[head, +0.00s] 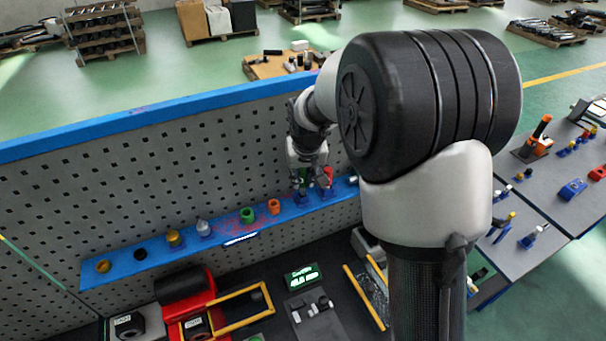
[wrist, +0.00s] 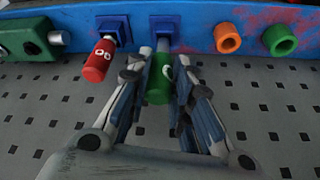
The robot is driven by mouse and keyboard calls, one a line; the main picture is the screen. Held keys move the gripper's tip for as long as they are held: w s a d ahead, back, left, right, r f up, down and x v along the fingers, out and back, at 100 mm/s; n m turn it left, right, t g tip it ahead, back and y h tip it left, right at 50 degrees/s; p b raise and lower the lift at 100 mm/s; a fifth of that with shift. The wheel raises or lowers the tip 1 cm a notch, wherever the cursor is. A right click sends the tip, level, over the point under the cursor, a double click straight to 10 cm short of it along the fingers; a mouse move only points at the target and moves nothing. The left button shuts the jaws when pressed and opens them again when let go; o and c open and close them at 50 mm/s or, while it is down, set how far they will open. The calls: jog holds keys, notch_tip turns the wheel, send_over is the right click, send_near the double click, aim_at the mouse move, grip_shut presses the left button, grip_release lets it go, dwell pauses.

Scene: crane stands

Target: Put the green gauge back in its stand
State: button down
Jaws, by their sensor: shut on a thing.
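My gripper (wrist: 160,95) is shut on the green gauge (wrist: 158,88), a green cylinder with a grey pin, held between the two fingers in the wrist view. The pin points at a blue square stand (wrist: 166,24) on the shelf. Pin and stand overlap in the picture; I cannot tell how deep the pin sits. In the head view my gripper (head: 306,172) is just above the shelf, with a bit of the green gauge (head: 303,176) showing over the blue stand (head: 302,198). My arm hides part of the shelf to the right.
A red gauge (wrist: 98,60) stands in the neighbouring blue stand (wrist: 116,27), close to my fingers. On the other side are an orange ring (wrist: 228,38) and a green ring (wrist: 279,40). The blue shelf (head: 125,267) runs along a perforated grey panel (head: 130,190).

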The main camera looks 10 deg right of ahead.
jog(key=shift+f+b, duration=0.95)
jog(key=shift+f, duration=0.3)
jog(key=c, duration=1.3)
grip_release()
jog(key=shift+c, duration=0.2)
jog(key=shift+r, duration=0.1)
jog(key=shift+p+v, duration=1.4)
jog(key=shift+v, duration=1.1)
